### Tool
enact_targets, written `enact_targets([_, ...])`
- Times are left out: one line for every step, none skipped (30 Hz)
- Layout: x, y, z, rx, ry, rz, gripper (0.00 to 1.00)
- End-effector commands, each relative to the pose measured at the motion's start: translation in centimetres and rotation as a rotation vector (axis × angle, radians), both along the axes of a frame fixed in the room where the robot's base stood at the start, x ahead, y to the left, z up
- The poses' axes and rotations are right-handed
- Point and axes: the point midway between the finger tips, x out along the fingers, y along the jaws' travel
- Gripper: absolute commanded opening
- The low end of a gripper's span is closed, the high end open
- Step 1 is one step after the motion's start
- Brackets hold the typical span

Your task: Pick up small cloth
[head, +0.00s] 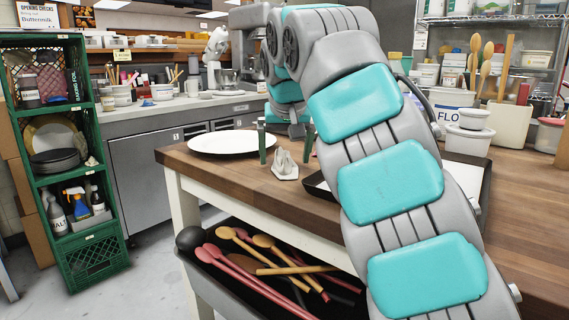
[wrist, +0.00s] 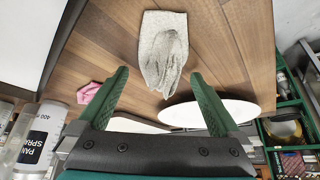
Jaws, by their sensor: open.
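A small pale grey cloth (wrist: 163,40), part flat and part bunched into folds, lies on the wooden table top. In the head view the cloth (head: 285,168) shows as a little peaked heap near the table's edge, right of the white plate. My gripper (wrist: 160,73) is open and empty, its two green fingers apart. In the wrist view the folded part of the cloth lies between and beyond the fingertips. In the head view the fingers of my gripper (head: 285,135) stand above and around the cloth; I cannot tell whether they touch it.
A white plate (head: 232,142) lies left of the cloth, and a dark tray (head: 318,186) lies right of it. A pink crumpled thing (wrist: 88,92) lies by the left finger. A bin of spoons (head: 262,262) is below the table edge. A green shelf (head: 70,180) stands left.

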Motion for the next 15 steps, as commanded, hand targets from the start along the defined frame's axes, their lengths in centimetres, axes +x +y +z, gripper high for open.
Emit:
enact_targets([0.01, 0.0, 0.03, 0.0, 0.0, 0.0, 1.0])
enact_targets([0.0, 0.01, 0.05, 0.0, -0.001, 0.0, 1.0])
enact_targets([0.0, 0.01, 0.07, 0.0, -0.001, 0.0, 1.0])
enact_targets([0.01, 0.01, 0.06, 0.001, -0.001, 0.0, 1.0])
enact_targets([0.0, 0.01, 0.07, 0.001, -0.001, 0.0, 0.99])
enact_targets([0.01, 0.01, 0.08, 0.001, -0.001, 0.0, 0.94])
enact_targets([0.01, 0.01, 0.09, 0.001, -0.001, 0.0, 0.91])
enact_targets([0.01, 0.01, 0.09, 0.001, -0.002, 0.0, 0.88])
enact_targets([0.01, 0.01, 0.09, 0.001, -0.002, 0.0, 0.83])
enact_targets([0.0, 0.01, 0.09, 0.001, -0.002, 0.0, 0.8])
enact_targets([0.0, 0.02, 0.09, 0.001, -0.002, 0.0, 0.76])
enact_targets([0.0, 0.01, 0.09, 0.001, -0.002, 0.0, 0.72])
enact_targets([0.0, 0.01, 0.09, 0.001, -0.002, 0.0, 0.69])
enact_targets([0.01, 0.01, 0.1, 0.001, -0.002, 0.0, 0.65])
enact_targets([0.01, 0.01, 0.1, 0.001, -0.002, 0.0, 0.61])
